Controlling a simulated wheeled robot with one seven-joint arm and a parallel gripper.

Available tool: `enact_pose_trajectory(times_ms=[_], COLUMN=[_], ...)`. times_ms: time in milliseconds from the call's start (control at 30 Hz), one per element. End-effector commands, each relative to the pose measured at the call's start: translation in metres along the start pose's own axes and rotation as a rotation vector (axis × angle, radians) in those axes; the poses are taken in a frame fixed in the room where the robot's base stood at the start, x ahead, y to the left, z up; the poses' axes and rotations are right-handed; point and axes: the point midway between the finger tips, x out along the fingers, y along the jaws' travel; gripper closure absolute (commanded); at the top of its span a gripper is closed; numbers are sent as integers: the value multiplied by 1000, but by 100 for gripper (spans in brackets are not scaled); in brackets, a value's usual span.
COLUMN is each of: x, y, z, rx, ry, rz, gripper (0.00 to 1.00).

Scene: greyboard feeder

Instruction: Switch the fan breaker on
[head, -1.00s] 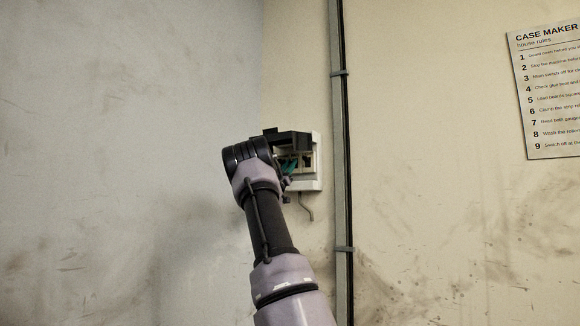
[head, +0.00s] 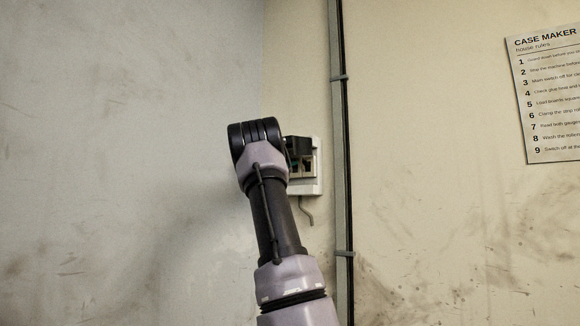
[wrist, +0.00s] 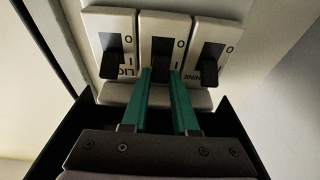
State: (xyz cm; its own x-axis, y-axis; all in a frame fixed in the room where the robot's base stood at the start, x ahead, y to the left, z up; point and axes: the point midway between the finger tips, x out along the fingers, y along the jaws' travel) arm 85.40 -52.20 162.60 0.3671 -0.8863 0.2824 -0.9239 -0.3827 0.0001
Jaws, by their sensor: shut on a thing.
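A white breaker panel (head: 318,170) is on the wall, partly hidden behind my wrist in the head view. The wrist view shows three switches with black levers side by side: a left one (wrist: 112,66), a middle one (wrist: 161,62) and a right one (wrist: 203,72). The left label begins "LIG" and the right one ends "HINE"; the middle label is covered. "O" marks show at the upper ends. My gripper (wrist: 161,76) has its teal fingers shut on the middle switch's lever, which points toward the fingers. The fingertip contact is partly hidden.
A vertical conduit (head: 341,120) runs close to the right of the panel. A short bent handle or wire (head: 307,212) hangs below it. A house-rules sign (head: 548,95) is on the wall far right. The wall left of my arm is bare.

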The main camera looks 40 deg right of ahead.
Motion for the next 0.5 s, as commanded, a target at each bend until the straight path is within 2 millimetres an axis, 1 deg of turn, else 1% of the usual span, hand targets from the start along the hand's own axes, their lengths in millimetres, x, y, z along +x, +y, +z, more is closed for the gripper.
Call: enact_pose_trajectory(times_ms=[167, 200, 233, 267, 500], x=[0, 0, 0, 0, 0], y=[0, 0, 0, 0, 0], z=[0, 0, 0, 0, 0], rx=[0, 0, 0, 0, 0], ry=[0, 1, 1, 1, 2], rz=[0, 0, 0, 0, 0], gripper=[100, 61, 50, 43, 43])
